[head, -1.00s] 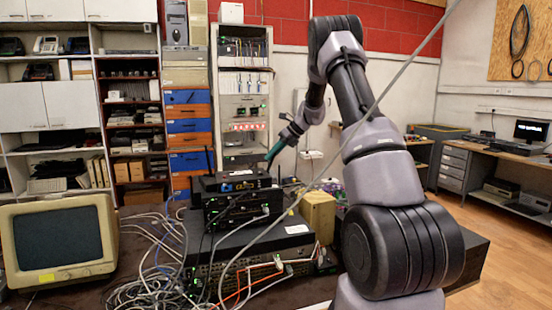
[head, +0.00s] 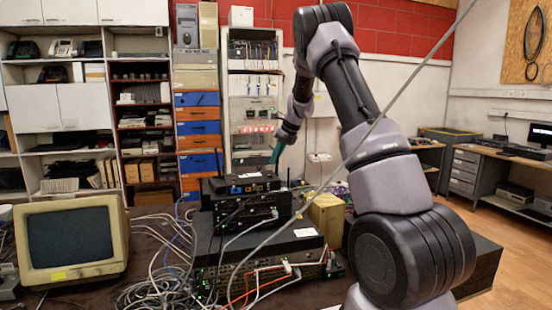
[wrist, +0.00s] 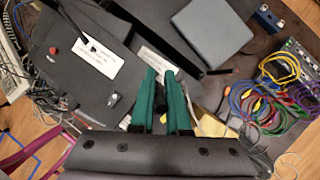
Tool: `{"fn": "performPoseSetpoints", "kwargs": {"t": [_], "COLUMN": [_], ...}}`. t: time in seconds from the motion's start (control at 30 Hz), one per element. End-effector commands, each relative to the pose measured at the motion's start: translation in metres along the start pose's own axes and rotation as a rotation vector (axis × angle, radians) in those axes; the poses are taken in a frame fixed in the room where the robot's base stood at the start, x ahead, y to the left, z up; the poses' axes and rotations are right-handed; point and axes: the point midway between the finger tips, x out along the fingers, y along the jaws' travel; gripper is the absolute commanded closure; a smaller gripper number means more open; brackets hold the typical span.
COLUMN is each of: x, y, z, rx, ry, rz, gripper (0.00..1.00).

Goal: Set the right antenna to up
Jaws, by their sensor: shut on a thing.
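The dark router (head: 240,187) sits on top of a stack of network gear on the table. Its left antenna (head: 217,163) stands up as a thin dark rod at the left. My gripper (head: 275,156), with green fingers, points down at the router's right end. It is shut on what seems to be the right antenna, which the fingers mostly hide; its exact angle cannot be told. In the wrist view my gripper's fingers (wrist: 168,88) are close together with a narrow dark gap between them.
Below the router are more dark devices (head: 255,250) with loose cables (head: 165,285) to the left. An old monitor (head: 70,240) stands at the left. A yellowish box (head: 326,218) is right of the stack. Coloured cables (wrist: 265,100) lie at right in the wrist view.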

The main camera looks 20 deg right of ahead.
Motion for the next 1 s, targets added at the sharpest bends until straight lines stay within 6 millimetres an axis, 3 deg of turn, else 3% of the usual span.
{"fn": "performPoseSetpoints", "kwargs": {"t": [0.1, 0.13, 0.2, 0.57, 0.67, 1.0], "x": [0.001, 0.001, 0.001, -0.003, -0.015, -0.082], "y": [0.000, 0.000, 0.000, 0.000, 0.000, 0.000], "z": [-0.001, -0.001, -0.001, 0.000, 0.000, 0.000], "rx": [0.000, 0.000, 0.001, 0.000, 0.000, 0.000], "ry": [0.002, 0.002, 0.001, 0.000, -0.002, -0.001], "rz": [0.001, 0.001, 0.001, 0.001, -0.001, -0.001], "gripper": [1.00, 0.75, 0.56, 0.56, 0.56, 0.56]}}
